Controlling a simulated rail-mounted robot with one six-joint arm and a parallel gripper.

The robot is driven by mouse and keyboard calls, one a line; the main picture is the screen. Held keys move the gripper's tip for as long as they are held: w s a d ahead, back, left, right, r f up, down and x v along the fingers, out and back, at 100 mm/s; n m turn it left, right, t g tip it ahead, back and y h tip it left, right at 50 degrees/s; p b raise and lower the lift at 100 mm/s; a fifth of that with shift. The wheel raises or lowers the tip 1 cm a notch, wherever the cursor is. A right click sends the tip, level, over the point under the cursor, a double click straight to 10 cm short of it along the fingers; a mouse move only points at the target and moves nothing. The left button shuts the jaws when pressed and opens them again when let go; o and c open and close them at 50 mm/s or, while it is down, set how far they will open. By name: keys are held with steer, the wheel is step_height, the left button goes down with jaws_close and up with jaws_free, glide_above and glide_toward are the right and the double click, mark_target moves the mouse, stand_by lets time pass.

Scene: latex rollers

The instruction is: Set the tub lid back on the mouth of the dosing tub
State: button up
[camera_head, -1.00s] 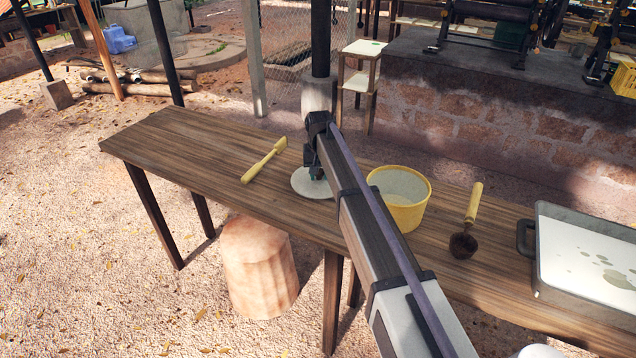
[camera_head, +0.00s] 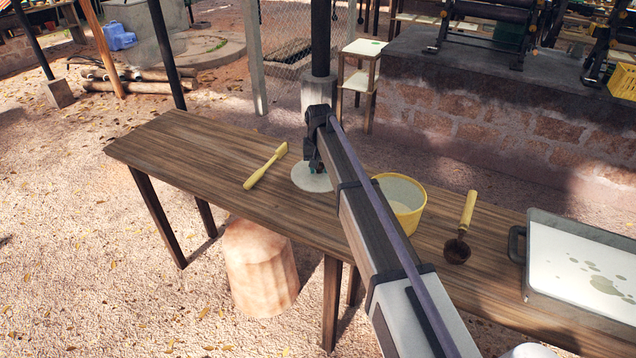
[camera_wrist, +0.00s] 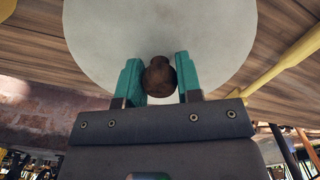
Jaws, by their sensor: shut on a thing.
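The tub lid (camera_head: 303,181) is a pale round disc at the middle of the wooden table, left of the dosing tub. The wrist view shows the lid (camera_wrist: 100,40) large, with a round brown knob (camera_wrist: 158,80) in its middle. My gripper (camera_wrist: 159,76) has its teal fingers on both sides of the knob and is shut on it. In the head view my gripper (camera_head: 314,171) is over the lid, which seems slightly above the table; the gap is hard to judge. The dosing tub (camera_head: 412,222) is yellow, open and upright, holding pale contents; my arm hides its left part.
Right of the tub lie a ladle (camera_head: 466,215) with a yellow handle and dark bowl, and a metal tray (camera_head: 528,262) of white liquid. The table's left end (camera_head: 165,140) is clear.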

step_height(320, 180, up, 7)
steer(key=p, duration=0.6)
steer(key=shift+f, duration=0.15)
